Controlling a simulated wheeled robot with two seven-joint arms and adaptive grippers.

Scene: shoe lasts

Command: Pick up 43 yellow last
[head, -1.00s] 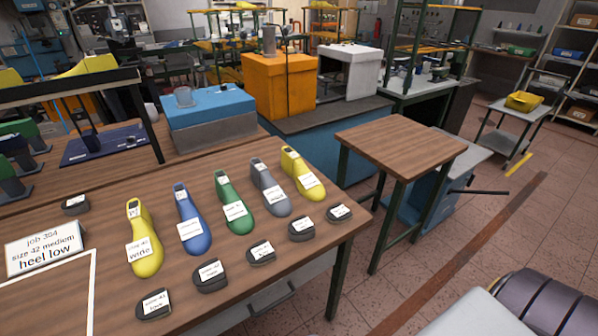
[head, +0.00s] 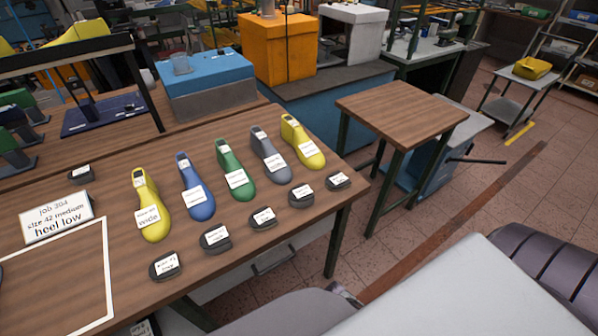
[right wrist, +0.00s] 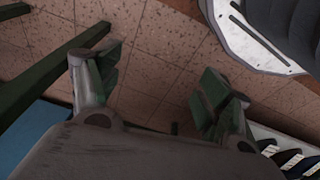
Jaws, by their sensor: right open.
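Two yellow lasts lie on the wooden table in the head view. One yellow last (head: 151,216) is at the left end of the row, with a label ending in "wide". The other yellow last (head: 303,143) is at the right end; its label is too small to read. I cannot tell which is size 43. Between them lie a blue last (head: 194,188), a green last (head: 234,172) and a grey last (head: 269,155). My right gripper (right wrist: 160,82) is open and empty over the tiled floor, away from the lasts. My left gripper is not in view.
Several dark labelled pieces, such as one black piece (head: 166,266), line the front of the table (head: 120,295). A job sign (head: 57,218) stands at left. A small wooden-topped stand (head: 400,105) is to the right, with floor between. Grey parts of my body fill the lower right.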

